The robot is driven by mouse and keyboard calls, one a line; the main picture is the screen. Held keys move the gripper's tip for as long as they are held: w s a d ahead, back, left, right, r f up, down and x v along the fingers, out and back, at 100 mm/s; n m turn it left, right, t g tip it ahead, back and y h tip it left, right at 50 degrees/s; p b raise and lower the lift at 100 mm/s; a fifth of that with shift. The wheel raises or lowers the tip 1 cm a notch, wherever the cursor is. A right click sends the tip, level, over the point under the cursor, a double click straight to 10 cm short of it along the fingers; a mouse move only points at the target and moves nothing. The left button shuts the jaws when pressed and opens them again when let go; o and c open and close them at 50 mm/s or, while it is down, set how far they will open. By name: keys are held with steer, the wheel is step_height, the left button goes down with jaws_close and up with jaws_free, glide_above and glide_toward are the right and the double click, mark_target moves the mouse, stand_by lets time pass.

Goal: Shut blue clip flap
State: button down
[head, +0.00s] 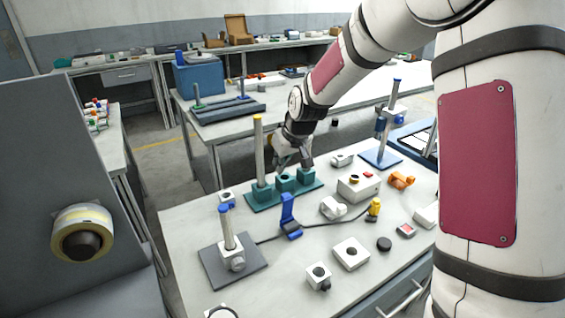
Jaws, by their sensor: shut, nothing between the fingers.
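The blue clip (291,231) sits near the middle of the white table, with a dark cable running at its base. Its blue flap (287,207) stands up, raised from the base. My gripper (292,165) is behind the clip in the head view, over the teal base with several sockets. It is shut and holds nothing. It is apart from the clip; the fingertips are small and partly lost against the teal parts.
A teal base (262,197) carries a tall yellow-topped post (259,150). A grey plate with a blue-topped post (229,228) stands left of the clip. White blocks (351,253) and a yellow plug (374,208) lie to the right.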

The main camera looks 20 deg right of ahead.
mark_target(286, 205)
steer(key=d+x, duration=0.1)
steer(key=x, duration=0.6)
steer(key=shift+s+p, duration=0.45)
steer(key=shift+s, duration=1.65)
